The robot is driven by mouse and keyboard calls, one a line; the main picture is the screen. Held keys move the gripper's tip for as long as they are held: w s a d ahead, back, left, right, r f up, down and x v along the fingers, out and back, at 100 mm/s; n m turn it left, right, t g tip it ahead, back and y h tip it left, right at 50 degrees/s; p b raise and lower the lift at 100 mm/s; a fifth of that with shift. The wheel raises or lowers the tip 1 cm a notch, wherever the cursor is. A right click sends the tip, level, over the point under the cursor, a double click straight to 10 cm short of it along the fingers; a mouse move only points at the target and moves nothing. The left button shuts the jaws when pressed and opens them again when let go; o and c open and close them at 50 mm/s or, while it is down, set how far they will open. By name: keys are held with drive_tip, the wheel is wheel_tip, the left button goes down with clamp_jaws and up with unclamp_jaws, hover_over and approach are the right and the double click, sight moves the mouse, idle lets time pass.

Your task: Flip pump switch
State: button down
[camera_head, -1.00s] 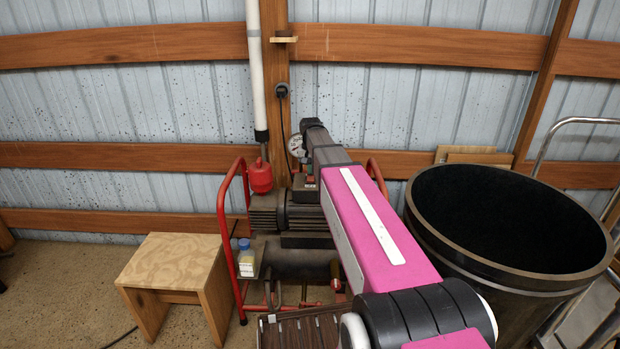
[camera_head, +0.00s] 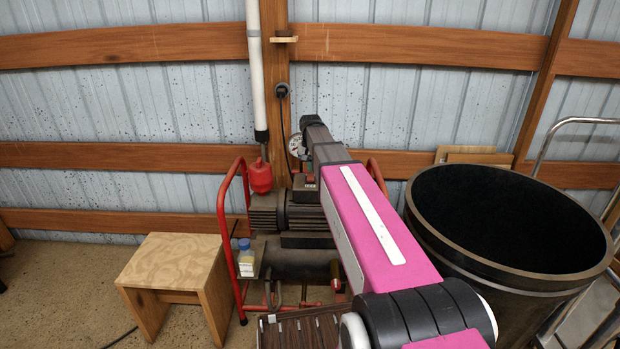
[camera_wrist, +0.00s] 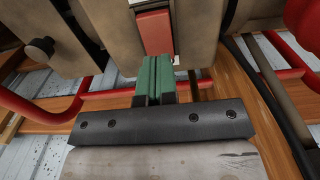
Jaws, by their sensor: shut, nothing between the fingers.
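The pump (camera_head: 290,215) stands in a red tube frame in front of the wall, with a dark motor and a tank below. Its small red switch (camera_head: 309,177) shows just left of my forearm. In the wrist view the red switch (camera_wrist: 155,32) sits in a greyish housing at the top middle. My gripper (camera_wrist: 155,62) shows there with its green fingertips together and empty, just below the switch's lower end. I cannot tell whether the tips touch it.
A red canister (camera_head: 261,177) and a bottle with a blue cap (camera_head: 246,258) are at the frame's left side. A wooden stool (camera_head: 178,265) stands left of it. A large dark drum (camera_head: 508,225) is close on the right. A white pipe (camera_head: 257,80) runs down the wall.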

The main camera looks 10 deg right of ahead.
sight(311, 175)
drive_tip(key=shift+r, duration=2.65)
